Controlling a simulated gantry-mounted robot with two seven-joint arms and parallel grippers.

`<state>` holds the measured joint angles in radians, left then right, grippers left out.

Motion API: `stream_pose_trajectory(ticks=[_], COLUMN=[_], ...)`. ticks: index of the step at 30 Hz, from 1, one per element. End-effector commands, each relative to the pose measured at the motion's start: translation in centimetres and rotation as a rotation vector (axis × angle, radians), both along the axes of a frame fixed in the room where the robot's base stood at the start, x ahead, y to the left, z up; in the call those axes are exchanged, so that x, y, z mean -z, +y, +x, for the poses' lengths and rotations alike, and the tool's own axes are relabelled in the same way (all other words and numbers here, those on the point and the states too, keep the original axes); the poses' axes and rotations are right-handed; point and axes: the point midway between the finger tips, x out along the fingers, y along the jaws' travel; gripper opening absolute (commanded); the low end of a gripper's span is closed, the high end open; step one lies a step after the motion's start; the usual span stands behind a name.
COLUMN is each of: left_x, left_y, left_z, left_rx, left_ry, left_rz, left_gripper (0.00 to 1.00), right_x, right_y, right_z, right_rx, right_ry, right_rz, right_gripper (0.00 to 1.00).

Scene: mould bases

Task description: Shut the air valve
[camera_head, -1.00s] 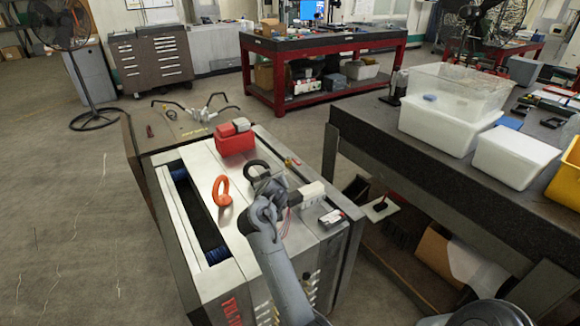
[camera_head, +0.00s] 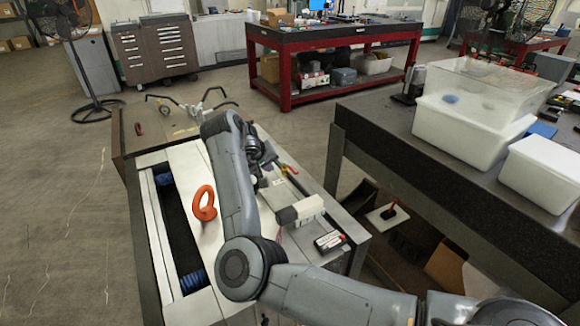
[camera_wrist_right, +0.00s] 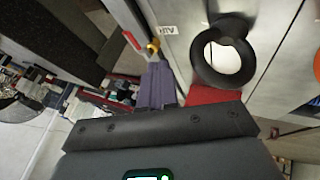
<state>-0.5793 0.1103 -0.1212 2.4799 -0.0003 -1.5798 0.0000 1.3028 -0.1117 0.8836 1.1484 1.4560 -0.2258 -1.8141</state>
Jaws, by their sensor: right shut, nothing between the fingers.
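The air valve (camera_head: 289,168), with a yellow body and a red handle, sits at the right edge of the mould base top. In the right wrist view the valve (camera_wrist_right: 153,46) shows a brass-yellow body with the red handle sticking out to the left, beside a white label (camera_wrist_right: 168,29) that reads AIR. My right gripper (camera_head: 272,162) is just left of the valve in the head view, partly hidden by its own wrist. In the wrist view its shut, empty fingers (camera_wrist_right: 157,85) point at the valve, close to it; contact cannot be told. My left gripper is out of view.
An orange lifting ring (camera_head: 204,203) stands on the mould base. A black ring (camera_wrist_right: 225,55) stands close to my right gripper, with a red block (camera_wrist_right: 213,97) beside it. A white block (camera_head: 301,210) lies nearer. A dark bench with white bins (camera_head: 455,130) is on the right.

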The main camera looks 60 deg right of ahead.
Motion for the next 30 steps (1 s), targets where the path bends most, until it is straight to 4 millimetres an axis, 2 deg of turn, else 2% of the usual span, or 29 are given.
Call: stream_pose_trajectory(ticks=[9,14,20,30], left_x=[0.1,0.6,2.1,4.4], left_y=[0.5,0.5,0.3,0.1], left_z=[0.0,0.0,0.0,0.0], left_rx=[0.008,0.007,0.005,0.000], left_ry=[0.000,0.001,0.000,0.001], left_rz=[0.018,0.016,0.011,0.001], left_gripper=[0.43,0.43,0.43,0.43], right_x=[0.0,0.6,2.8,7.7], right_y=[-0.1,-0.5,-1.9,-5.6], right_z=[0.0,0.0,0.2,0.9], right_rx=[0.001,0.001,0.002,0.001], right_ry=[-0.001,0.001,0.002,0.001], right_rz=[-0.001,-0.002,-0.002,-0.002], right_gripper=[0.00,0.00,0.00,0.00])
